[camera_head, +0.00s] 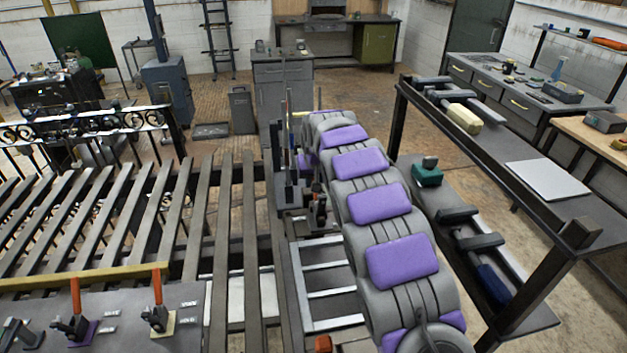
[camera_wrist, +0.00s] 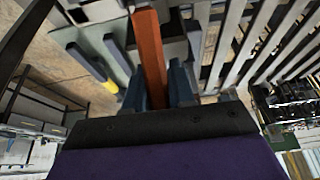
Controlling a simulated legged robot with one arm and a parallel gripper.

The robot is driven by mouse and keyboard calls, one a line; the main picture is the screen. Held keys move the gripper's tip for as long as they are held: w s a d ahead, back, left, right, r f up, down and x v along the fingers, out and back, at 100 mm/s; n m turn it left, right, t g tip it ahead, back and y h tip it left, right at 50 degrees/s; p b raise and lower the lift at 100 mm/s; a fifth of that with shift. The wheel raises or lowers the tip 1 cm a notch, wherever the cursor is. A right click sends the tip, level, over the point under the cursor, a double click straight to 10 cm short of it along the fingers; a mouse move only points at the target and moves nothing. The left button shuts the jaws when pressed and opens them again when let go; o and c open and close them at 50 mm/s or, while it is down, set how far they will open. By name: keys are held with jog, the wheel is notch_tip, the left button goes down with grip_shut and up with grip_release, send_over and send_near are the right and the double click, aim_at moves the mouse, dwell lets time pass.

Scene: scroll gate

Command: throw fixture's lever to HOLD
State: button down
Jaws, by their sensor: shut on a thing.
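In the wrist view an orange lever handle (camera_wrist: 149,52) runs down between the two blue-grey fingers of my gripper (camera_wrist: 157,88), which are shut on it. The lever's lower end and its pivot are hidden or out of the picture. In the head view my grey and purple arm reaches away towards the upright fixture (camera_head: 290,185) at the middle, and my gripper cannot be made out there. I can read no HOLD mark, so the lever's setting cannot be told.
Two other orange-handled clamps (camera_head: 157,306) stand on a grey panel (camera_head: 120,335) at the lower left. Slatted metal rails (camera_head: 100,220) fill the left. A dark shelf rack (camera_head: 480,160) with tools stands close right of my arm. Open floor lies behind the fixture.

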jog(key=shift+s+r, duration=0.1)
jog(key=shift+s, duration=0.05)
jog(key=shift+s+d+r+t+y+b, duration=0.15)
jog(key=shift+s+r+t+b, duration=0.15)
jog(key=shift+t+b, duration=0.25)
jog(key=shift+s+a+r+t+y+b, duration=0.1)
jog(key=shift+s+r+t+b, duration=0.15)
jog(key=shift+t+b, duration=0.3)
jog(key=shift+s+d+r+t+y+b, duration=0.15)
jog(key=shift+s+r+t+b, duration=0.2)
jog(key=shift+t, duration=0.35)
jog(key=shift+s+d+r+t+y+b, duration=0.1)
jog(key=shift+s+r+t+y+b, duration=0.2)
jog(key=shift+s+t+b, duration=0.55)
jog(key=shift+w+t, duration=0.15)
jog(key=shift+t, duration=0.1)
jog(key=c, duration=1)
grip_release()
jog(key=shift+r, duration=0.1)
jog(key=shift+c, duration=0.2)
jog(key=shift+r, duration=0.1)
jog(key=p+v, duration=0.2)
jog(key=v, duration=1.5)
